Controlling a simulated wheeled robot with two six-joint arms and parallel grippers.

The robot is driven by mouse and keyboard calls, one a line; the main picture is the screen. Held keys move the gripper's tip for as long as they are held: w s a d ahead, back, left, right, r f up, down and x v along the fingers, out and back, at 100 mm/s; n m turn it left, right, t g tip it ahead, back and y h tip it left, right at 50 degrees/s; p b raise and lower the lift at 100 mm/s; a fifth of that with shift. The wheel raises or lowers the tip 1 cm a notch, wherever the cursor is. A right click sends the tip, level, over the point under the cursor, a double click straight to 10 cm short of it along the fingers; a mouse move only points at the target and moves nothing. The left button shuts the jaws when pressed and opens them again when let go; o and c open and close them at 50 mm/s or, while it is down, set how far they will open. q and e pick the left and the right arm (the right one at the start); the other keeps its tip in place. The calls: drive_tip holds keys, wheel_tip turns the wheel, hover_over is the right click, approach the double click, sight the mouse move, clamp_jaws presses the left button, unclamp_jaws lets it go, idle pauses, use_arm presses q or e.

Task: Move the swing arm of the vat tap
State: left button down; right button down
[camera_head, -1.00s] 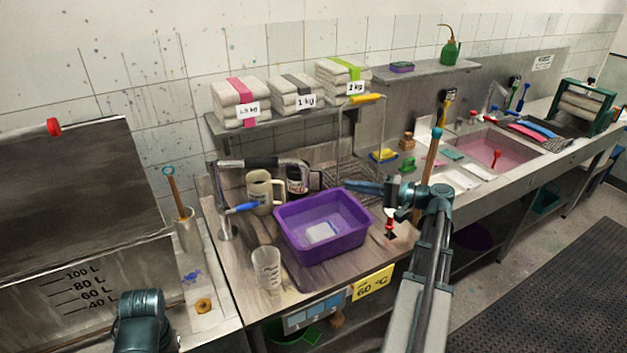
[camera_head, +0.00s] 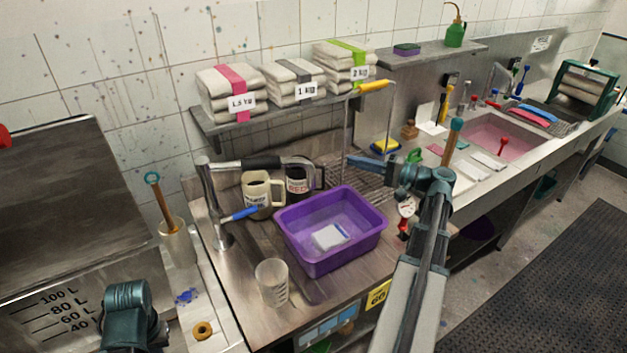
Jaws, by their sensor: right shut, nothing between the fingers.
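The vat tap has a steel post (camera_head: 214,205) with a blue lever (camera_head: 239,215) on the bench, right of the vat. Its swing arm (camera_head: 262,162) reaches right from the post top, with a black sleeve and a downturned end above the mugs. My right gripper (camera_head: 352,160) is shut and empty. In the picture it points left toward the swing arm's end, with a gap between them. Part of my left arm (camera_head: 130,305) shows at lower left; its gripper is out of view.
A cream mug (camera_head: 258,193), a dark mug (camera_head: 297,183) and a clear beaker (camera_head: 271,284) stand close by. A shelf (camera_head: 230,127) with towel stacks runs behind. The vat (camera_head: 50,195) is at left.

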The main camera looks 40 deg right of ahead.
wheel_tip(320, 180, down, 7)
drive_tip(key=b, duration=0.6)
drive_tip(key=shift+w+r, duration=0.15)
drive_tip(key=shift+w, duration=0.2)
drive_tip(key=shift+w, duration=0.1)
drive_tip(key=x, duration=1)
drive_tip(key=s+a, duration=0.2)
drive_tip(key=s, duration=0.1)
drive_tip(key=shift+s+a, duration=0.1)
drive_tip(key=shift+a, duration=0.25)
